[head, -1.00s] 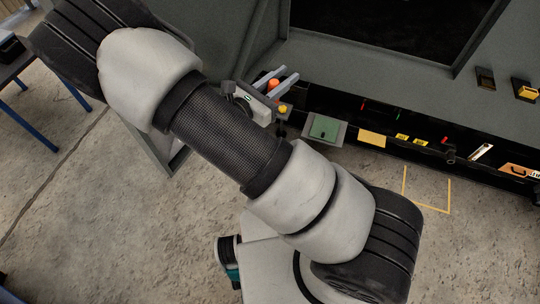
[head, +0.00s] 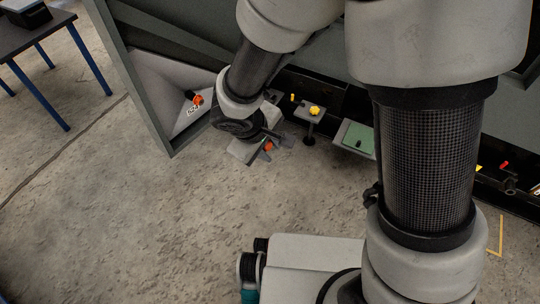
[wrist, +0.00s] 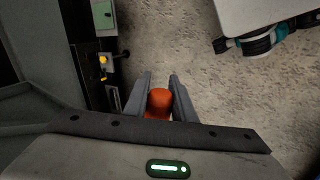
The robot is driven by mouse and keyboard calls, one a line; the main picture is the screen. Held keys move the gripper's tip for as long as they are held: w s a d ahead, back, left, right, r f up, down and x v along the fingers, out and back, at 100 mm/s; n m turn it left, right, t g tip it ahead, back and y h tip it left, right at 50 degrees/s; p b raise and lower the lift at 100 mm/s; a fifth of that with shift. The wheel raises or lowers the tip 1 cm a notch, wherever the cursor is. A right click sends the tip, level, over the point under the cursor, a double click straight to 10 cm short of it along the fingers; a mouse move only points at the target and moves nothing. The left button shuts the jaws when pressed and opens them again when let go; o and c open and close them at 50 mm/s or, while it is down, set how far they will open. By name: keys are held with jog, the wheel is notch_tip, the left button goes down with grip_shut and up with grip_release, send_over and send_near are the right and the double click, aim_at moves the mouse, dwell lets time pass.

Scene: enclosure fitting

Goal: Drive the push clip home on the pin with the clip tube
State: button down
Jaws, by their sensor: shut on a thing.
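My gripper (head: 270,148) is shut on an orange round-ended piece, which I take for the clip tube (wrist: 159,101). In the wrist view it sits between the two grey fingers; its lower end is hidden by the gripper body. In the head view a bit of its orange (head: 268,146) shows at the fingers, over open floor. Another small orange part (head: 197,100) is on the pale sloped panel at the left, beside a white label. It may be the push clip; I cannot tell how far it sits on a pin. No pin is clearly seen.
A yellow knob (head: 315,110) stands on a grey bracket right of my gripper. A green pad on a grey plate (head: 357,138) lies further right. The dark enclosure frame (head: 130,75) edges the panel at the left. A blue-legged table (head: 40,35) stands far left. The floor in front is clear.

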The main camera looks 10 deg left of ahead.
jog(key=shift+d, duration=0.1)
dwell(0.3)
jog(key=w+a, duration=0.4)
jog(key=a, duration=0.2)
jog(key=shift+r, duration=0.2)
dwell(0.4)
jog(key=shift+a, duration=0.1)
jog(key=shift+b, duration=0.65)
dwell(1.6)
jog(key=shift+w+a+r, duration=0.1)
jog(key=shift+w+a, duration=0.25)
jog(key=shift+a, duration=0.25)
jog(key=shift+w+a+r, duration=0.1)
jog(key=shift+w+a, duration=0.2)
jog(key=shift+a, duration=0.25)
dwell(1.2)
jog(key=shift+d+f, duration=0.1)
jog(key=s+d+b, duration=0.1)
jog(key=s+d, duration=0.3)
jog(key=d, duration=0.2)
jog(key=shift+s+d+f+b, duration=0.15)
jog(key=shift+d+b, duration=0.2)
jog(key=shift+d, duration=0.05)
dwell(0.4)
